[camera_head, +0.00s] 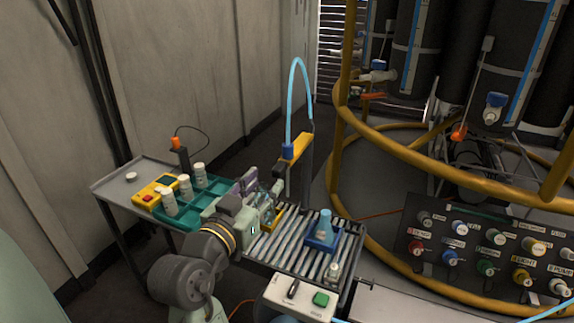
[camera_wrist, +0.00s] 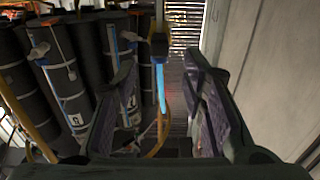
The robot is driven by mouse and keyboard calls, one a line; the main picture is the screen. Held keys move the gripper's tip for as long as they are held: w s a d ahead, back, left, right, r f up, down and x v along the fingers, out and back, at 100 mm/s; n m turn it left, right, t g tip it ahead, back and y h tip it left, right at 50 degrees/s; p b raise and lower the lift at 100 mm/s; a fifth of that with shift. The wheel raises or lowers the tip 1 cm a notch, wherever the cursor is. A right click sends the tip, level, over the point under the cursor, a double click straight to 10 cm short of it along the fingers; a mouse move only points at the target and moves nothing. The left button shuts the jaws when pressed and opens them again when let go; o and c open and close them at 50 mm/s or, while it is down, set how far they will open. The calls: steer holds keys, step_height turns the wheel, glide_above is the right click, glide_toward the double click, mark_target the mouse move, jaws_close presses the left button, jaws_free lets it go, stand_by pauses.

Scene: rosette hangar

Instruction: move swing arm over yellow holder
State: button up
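The swing arm (camera_head: 299,146) is a yellow bar on a dark post behind the roller conveyor, with a blue fitting and a looping light-blue hose. The yellow holder (camera_head: 271,218) sits on the conveyor, partly hidden by my gripper (camera_head: 262,197). My gripper is close to the swing arm's near end, and I cannot tell whether they touch. In the wrist view, my gripper's two fingers (camera_wrist: 166,110) stand apart, and a yellow and light-blue part of the swing arm (camera_wrist: 159,82) shows between them, farther off. A bluish bottle seems to stand behind the fingers, mostly hidden.
A blue holder (camera_head: 318,243) with a bluish bottle (camera_head: 324,224) stands right on the conveyor (camera_head: 290,246). A small white bottle (camera_head: 334,270) is near its front. A teal tray (camera_head: 212,185) with white bottles lies left. Yellow frame rails (camera_head: 400,150) and a control panel (camera_head: 480,250) bound the right.

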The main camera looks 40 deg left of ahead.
mark_target(275, 171)
steer(key=p+x, duration=0.1)
steer(key=x, duration=0.7)
steer(key=shift+d+p, duration=0.1)
steer(key=shift+p, duration=0.25)
jaws_close()
